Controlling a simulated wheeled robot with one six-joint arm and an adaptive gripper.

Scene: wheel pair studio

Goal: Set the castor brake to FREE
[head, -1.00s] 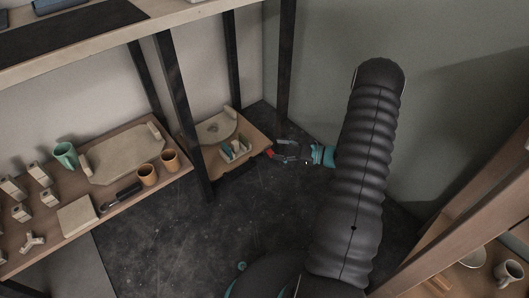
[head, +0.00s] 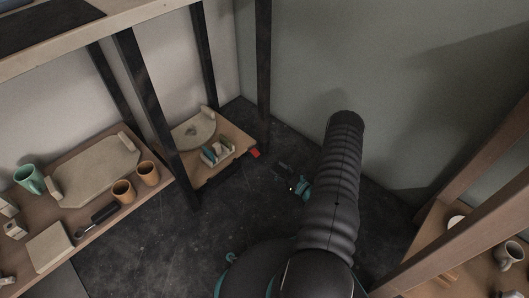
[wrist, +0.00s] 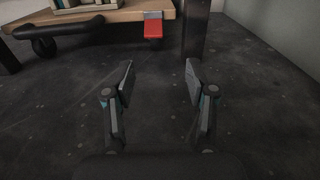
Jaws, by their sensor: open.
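The red castor brake tab (head: 255,153) sticks out at the right corner of a low wooden platform (head: 236,139). In the wrist view the red tab (wrist: 153,28) hangs below a grey plate at the platform's front edge, tilted downward. I cannot read any marking on it. My gripper (wrist: 159,80) is open and empty, its two fingers apart over the dark floor. The tab is beyond the fingertips and apart from them. In the head view my gripper (head: 284,172) is small, to the right of and below the tab.
Black castor wheels (wrist: 42,44) show under the platform. A dark post (wrist: 196,30) stands just right of the tab. The platform carries a small rack (head: 216,154) and a pale board. A shelf with cups (head: 123,190) is at the left. Floor before the gripper is clear.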

